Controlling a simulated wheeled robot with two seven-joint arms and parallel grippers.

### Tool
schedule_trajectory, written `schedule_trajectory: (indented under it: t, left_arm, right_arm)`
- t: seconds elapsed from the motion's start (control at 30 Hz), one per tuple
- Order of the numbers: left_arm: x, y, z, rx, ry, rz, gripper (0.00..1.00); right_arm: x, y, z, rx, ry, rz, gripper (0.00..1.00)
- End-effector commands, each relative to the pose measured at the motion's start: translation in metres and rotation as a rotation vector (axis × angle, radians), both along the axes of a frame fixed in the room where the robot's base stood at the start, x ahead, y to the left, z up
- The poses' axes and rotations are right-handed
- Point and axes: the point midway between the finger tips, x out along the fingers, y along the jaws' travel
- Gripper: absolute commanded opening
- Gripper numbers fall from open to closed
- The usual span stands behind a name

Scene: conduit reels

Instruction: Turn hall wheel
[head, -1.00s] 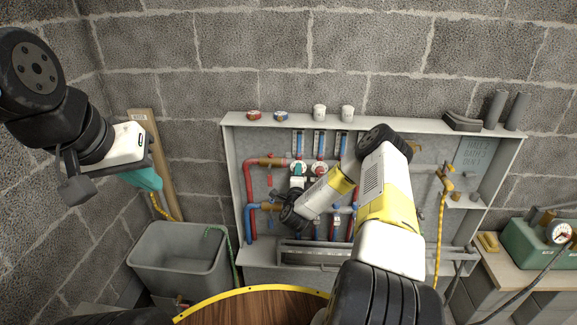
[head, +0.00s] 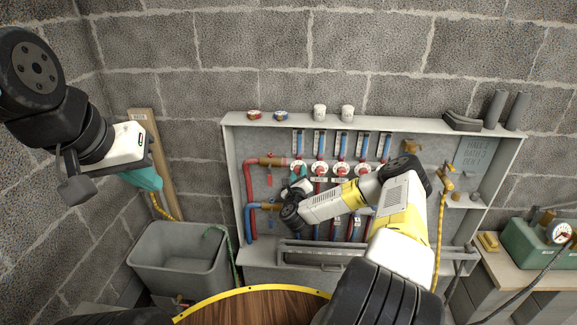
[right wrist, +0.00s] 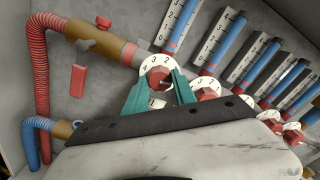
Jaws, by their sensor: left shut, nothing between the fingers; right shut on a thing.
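A row of several red wheels on white numbered dials sits in the manifold cabinet (head: 230,160). I cannot tell from any label which is the hall wheel. The leftmost red wheel (right wrist: 158,76) is between the teal fingers of my right gripper (right wrist: 160,88) in the right wrist view; its dial shows 4, 3 and 2. In the head view my right gripper (head: 298,180) is at this leftmost dial, partly hidden by its own wrist. It is shut on the wheel. My left gripper (head: 146,180) is shut and empty, high at the left, away from the cabinet.
Blue scaled gauges (head: 343,143) stand above the dials. Red pipe (head: 250,190) and blue pipe (head: 251,222) run at the cabinet's left. A plaque (head: 475,152) has small, unclear lettering. A grey sink (head: 175,250) stands left; a green case with a gauge (head: 528,240) stands right.

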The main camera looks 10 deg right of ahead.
Motion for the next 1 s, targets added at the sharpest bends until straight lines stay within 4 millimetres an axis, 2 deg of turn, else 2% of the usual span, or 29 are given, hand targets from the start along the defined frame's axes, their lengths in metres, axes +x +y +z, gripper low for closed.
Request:
schedule_trajectory:
  t: [0.4, 0.97, 1.0]
  left_arm:
    - [0.0000, 0.0000, 0.0000, 0.000, 0.000, 0.000, 0.00]
    - [0.0000, 0.0000, 0.0000, 0.000, 0.000, 0.000, 0.00]
    - [0.0000, 0.0000, 0.0000, 0.000, 0.000, 0.000, 0.00]
  right_arm:
    - [-0.0009, -0.0003, -0.0029, 0.193, -0.051, -0.002, 0.00]
    - [-0.0008, 0.0000, -0.0027, 0.225, -0.059, -0.001, 0.00]
    - [-0.0008, 0.0000, -0.0027, 0.225, -0.059, -0.001, 0.34]
